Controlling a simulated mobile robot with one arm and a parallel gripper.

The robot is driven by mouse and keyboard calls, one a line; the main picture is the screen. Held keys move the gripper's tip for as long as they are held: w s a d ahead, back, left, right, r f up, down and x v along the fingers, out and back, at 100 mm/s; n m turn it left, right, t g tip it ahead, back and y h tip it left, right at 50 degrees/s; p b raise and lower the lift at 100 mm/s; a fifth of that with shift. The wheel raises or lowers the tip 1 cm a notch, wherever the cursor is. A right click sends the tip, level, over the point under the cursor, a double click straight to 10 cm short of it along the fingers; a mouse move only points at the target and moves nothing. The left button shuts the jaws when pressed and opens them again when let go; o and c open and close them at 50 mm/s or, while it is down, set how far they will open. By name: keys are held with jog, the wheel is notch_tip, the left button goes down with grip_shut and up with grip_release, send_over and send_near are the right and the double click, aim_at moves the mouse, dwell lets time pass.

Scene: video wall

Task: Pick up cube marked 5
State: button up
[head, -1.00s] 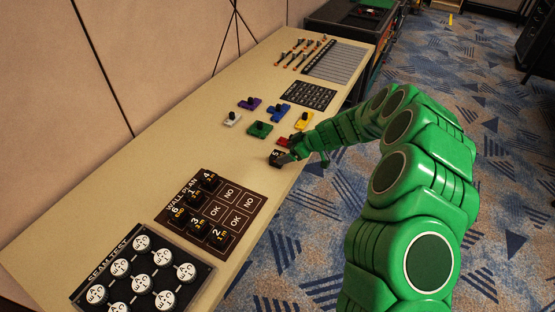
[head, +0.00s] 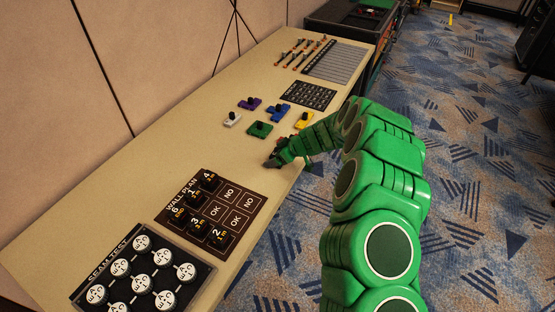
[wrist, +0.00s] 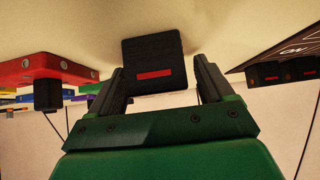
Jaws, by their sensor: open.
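A black cube with a red stripe (wrist: 153,52) lies on the table between and just ahead of my fingers in the wrist view. No number shows on the face turned to me, and the cube is mostly or wholly hidden by my gripper in the head view. My gripper (wrist: 158,78) is open, with one finger on either side of the cube's near part. I cannot tell whether a finger touches it. In the head view my gripper (head: 272,161) is low over the table's right edge.
The wall plan board (head: 246,212) with several numbered black cubes lies nearby, left of and nearer than my gripper. A red block with a black knob (wrist: 50,68) is close at left in the wrist view. Coloured knob blocks, such as the green one (head: 261,130), stand beyond my gripper.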

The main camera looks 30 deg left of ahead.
jog(key=shift+a+f, duration=0.2)
jog(key=c, duration=1.1)
jog(key=shift+o, duration=0.2)
